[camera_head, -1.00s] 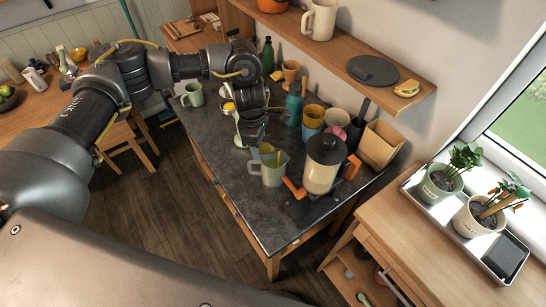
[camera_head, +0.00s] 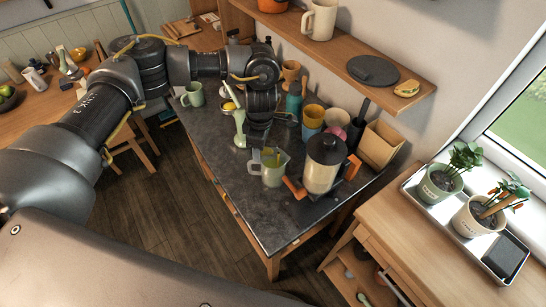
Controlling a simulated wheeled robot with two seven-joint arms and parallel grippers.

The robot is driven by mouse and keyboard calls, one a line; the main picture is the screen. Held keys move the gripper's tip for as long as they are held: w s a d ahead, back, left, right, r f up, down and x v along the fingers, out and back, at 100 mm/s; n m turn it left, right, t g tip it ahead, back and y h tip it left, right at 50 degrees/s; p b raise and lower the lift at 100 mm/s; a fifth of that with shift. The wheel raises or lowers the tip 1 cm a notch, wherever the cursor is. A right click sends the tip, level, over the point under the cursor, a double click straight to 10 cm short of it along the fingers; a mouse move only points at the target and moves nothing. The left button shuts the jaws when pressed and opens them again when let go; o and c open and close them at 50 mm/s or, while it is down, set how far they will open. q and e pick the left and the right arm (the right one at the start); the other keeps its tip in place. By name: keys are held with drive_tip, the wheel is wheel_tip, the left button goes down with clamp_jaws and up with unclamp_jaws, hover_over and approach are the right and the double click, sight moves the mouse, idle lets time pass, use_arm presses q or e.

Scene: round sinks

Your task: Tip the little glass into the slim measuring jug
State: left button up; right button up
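The slim measuring jug (camera_head: 272,172) appears to be the pale green, see-through jug near the middle of the dark worktop, handle to the left. It stands upright with some yellow-green showing at its rim. My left gripper (camera_head: 259,142) points down just above and behind the jug, left of its rim. Its fingertips are small and dark here, so I cannot tell whether they are apart or closed on something. I cannot make out the little glass clearly; it may be hidden at the gripper or jug. My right gripper is not in view.
A jar with a black lid (camera_head: 325,164) and orange parts at its sides stands right of the jug. A green juicer (camera_head: 240,128) stands to the left. Several cups (camera_head: 312,119) crowd the back. The worktop's front (camera_head: 262,222) is clear.

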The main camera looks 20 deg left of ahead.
use_arm(q)
drive_tip(key=shift+r+y, duration=0.2)
drive_tip(key=shift+y, duration=0.4)
